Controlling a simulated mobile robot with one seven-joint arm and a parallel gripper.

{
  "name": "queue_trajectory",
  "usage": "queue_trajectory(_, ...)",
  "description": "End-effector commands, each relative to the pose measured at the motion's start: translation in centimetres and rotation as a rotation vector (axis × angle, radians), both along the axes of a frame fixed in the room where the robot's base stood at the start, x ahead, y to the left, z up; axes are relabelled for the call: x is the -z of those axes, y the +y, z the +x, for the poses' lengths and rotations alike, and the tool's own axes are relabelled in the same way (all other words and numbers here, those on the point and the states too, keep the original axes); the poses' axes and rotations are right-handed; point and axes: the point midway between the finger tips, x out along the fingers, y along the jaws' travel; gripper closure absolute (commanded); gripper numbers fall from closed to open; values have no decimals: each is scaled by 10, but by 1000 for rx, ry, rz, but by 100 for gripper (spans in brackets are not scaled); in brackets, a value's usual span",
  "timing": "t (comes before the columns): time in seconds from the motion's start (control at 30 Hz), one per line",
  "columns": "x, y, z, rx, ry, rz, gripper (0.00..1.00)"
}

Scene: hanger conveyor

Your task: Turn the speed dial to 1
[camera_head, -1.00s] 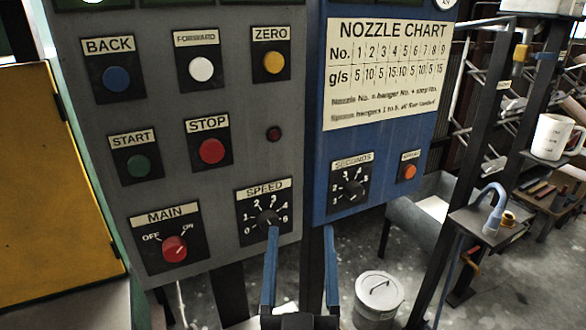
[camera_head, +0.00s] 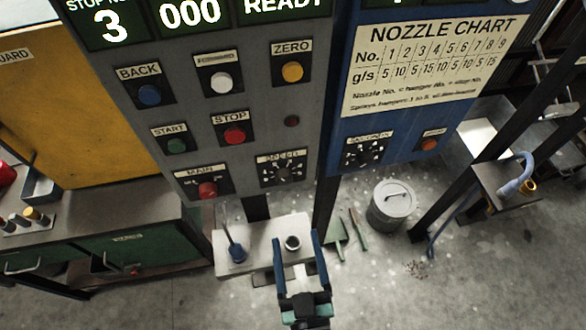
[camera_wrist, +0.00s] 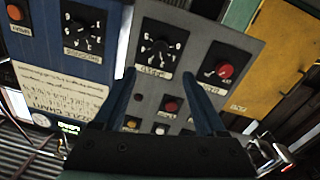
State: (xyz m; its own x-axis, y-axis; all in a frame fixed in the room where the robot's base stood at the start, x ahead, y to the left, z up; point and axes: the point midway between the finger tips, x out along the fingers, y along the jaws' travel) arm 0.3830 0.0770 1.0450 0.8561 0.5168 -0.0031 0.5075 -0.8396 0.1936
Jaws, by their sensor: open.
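The speed dial (camera_head: 284,172) is a dark knob on a black plate at the lower right of the grey control panel (camera_head: 262,122). Its pointer is too small to read surely. In the wrist view, the dial (camera_wrist: 158,46) appears upside down, beyond and between my fingertips. My gripper (camera_head: 299,238) has two blue fingers, open and empty, below the panel in the head view. In the wrist view, my gripper (camera_wrist: 160,75) points at the panel, with the fingers apart and no visible contact with the dial.
The red main switch (camera_head: 207,189) is left of the dial, with the red stop button (camera_head: 235,135) above. The seconds dial (camera_head: 363,151) is on the blue panel (camera_head: 425,125) to the right. A white-topped stand (camera_head: 262,262) and a lidded bin (camera_head: 392,204) are below.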

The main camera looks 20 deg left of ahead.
Motion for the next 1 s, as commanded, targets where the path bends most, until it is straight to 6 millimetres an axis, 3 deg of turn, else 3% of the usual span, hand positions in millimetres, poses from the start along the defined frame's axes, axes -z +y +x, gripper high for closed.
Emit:
queue_trajectory(0.6, -2, 51, 86, 1, -5, 3, 27)
queue_trajectory(0.8, -1, 62, 104, 2, -3, 2, 27)
queue_trajectory(1.0, 0, 66, 110, 3, -2, 1, 27)
